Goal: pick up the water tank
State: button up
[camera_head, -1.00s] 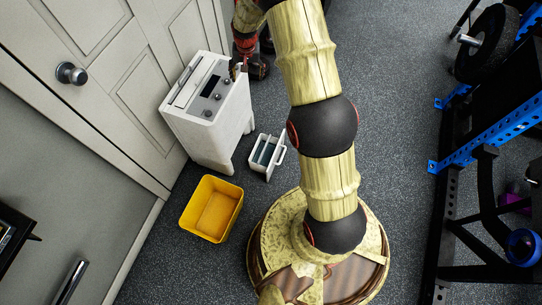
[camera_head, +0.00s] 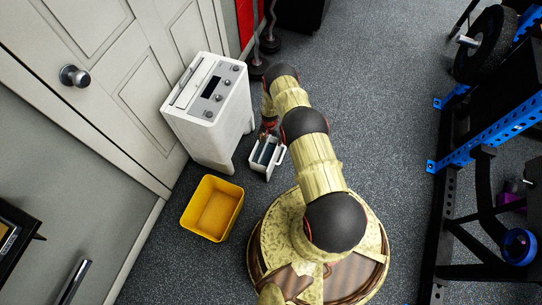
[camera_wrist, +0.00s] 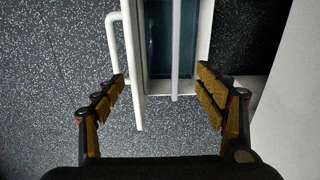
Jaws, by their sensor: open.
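The water tank (camera_head: 277,164) is a small white open-topped box on the floor, with dark teal inside and a handle on its side. It stands beside the white dehumidifier-like machine (camera_head: 208,120). My gripper (camera_head: 268,128) is at the tank's far end in the head view, partly hidden by my arm. In the wrist view my open gripper (camera_wrist: 162,76) has one finger on each side of the tank (camera_wrist: 131,50). The left finger is near the side handle (camera_wrist: 113,45). A white bar crosses the tank's top. Contact cannot be told.
A yellow bin (camera_head: 205,228) sits on the floor left of the tank. A door (camera_head: 110,70) and wall are behind the machine. A blue and black weight rack (camera_head: 480,135) stands at the right. The floor between rack and arm is clear.

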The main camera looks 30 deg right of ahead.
notch_tip(320, 180, down, 10)
jog(key=s+b, duration=0.1)
jog(key=b, duration=0.3)
jog(key=shift+s+a, duration=0.3)
jog(key=shift+a, duration=0.15)
jog(key=shift+c, duration=0.4)
jog(key=c, duration=1.7)
jog(key=shift+c, duration=0.5)
